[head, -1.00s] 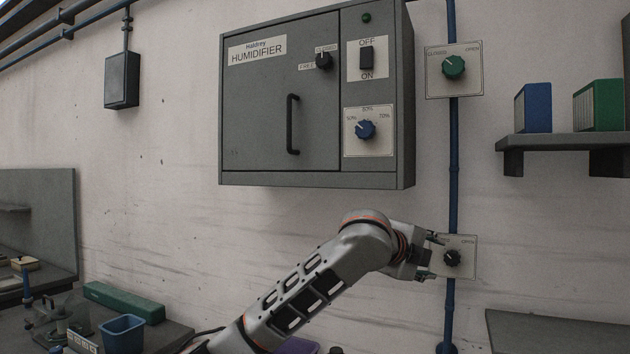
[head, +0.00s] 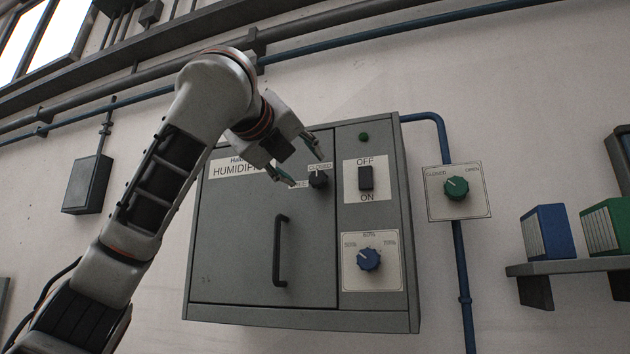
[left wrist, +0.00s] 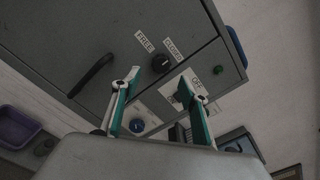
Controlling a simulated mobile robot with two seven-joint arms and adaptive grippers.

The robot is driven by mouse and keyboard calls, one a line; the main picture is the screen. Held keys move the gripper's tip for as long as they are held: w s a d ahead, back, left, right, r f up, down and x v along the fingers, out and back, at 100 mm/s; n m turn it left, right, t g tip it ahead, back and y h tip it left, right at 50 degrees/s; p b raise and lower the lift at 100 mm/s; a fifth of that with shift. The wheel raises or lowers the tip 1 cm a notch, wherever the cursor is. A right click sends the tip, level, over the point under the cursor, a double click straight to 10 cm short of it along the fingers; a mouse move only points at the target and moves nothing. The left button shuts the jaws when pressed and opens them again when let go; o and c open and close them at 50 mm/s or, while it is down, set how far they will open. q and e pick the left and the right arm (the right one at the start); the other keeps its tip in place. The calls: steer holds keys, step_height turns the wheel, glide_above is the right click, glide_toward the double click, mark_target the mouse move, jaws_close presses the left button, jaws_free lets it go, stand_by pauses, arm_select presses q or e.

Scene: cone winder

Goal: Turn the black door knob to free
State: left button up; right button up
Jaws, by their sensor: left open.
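The black door knob (head: 318,180) is at the upper right of the grey humidifier door (head: 240,245). The CLOSED label is just above it and the FREE label to its left, partly hidden by my gripper. Its pointer seems to face CLOSED. My left gripper (head: 305,171) is open and empty, its fingertips close to the knob on its upper left. In the left wrist view the knob (left wrist: 161,63) shows between and beyond the two green-padded fingers (left wrist: 161,78), apparently not touched. My right gripper is not in view.
On the humidifier are a black door handle (head: 279,250), an OFF/ON switch (head: 366,178) and a blue dial (head: 368,259). A green valve knob (head: 456,188) is on the blue pipe to the right. A shelf with binders (head: 546,232) is farther right.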

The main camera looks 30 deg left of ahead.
mark_target(316, 177)
arm_select(q)
steer(key=p+x, duration=0.2)
steer(key=x, duration=0.4)
steer(key=shift+w+a+r+p, duration=0.15)
steer(key=shift+w+p, duration=0.2)
steer(key=shift+p, duration=0.05)
steer(key=shift+w, duration=0.3)
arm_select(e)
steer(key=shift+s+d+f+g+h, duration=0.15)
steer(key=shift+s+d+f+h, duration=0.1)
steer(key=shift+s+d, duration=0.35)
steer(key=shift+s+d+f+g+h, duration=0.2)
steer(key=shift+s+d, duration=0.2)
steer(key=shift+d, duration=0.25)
arm_select(q)
steer(key=shift+a, duration=0.1)
steer(key=shift+c, duration=0.7)
steer(key=c, duration=1)
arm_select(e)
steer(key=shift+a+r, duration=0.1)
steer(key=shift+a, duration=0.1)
